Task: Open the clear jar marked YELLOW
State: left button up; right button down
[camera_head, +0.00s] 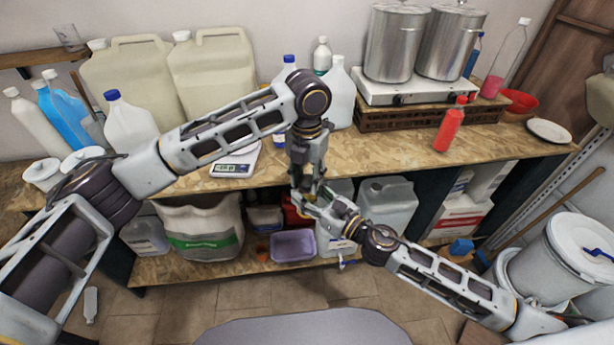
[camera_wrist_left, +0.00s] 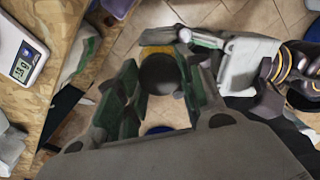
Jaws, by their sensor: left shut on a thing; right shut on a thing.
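The jar is mostly hidden between my grippers in front of the bench. In the left wrist view a dark round lid (camera_wrist_left: 159,75) sits between the fingers of my left gripper (camera_wrist_left: 158,88), with a yellow band (camera_wrist_left: 162,47) at its far side. The clear wall and any lettering cannot be made out. My left gripper (camera_head: 304,193) points down and is shut on the lid. My right gripper (camera_head: 312,208) comes in from the right, just below it, and is shut on the jar; it also shows in the left wrist view (camera_wrist_left: 165,42).
The wooden bench (camera_head: 390,160) stands behind my grippers, with a scale (camera_head: 235,162), bottles, canisters and steel pots (camera_head: 397,42) on it. A lower shelf holds a sack (camera_head: 203,228), a purple tub (camera_head: 293,246) and canisters. White drums (camera_head: 565,255) stand at right.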

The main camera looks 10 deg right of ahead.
pick_arm(q)
jog(key=n, duration=2.6)
jog(key=shift+r, duration=0.1)
jog(key=n, duration=0.7)
jog(key=shift+n, duration=0.4)
jog(key=n, duration=1.8)
jog(key=shift+w+r, duration=0.1)
jog(key=shift+r, duration=1.15)
dwell(1.2)
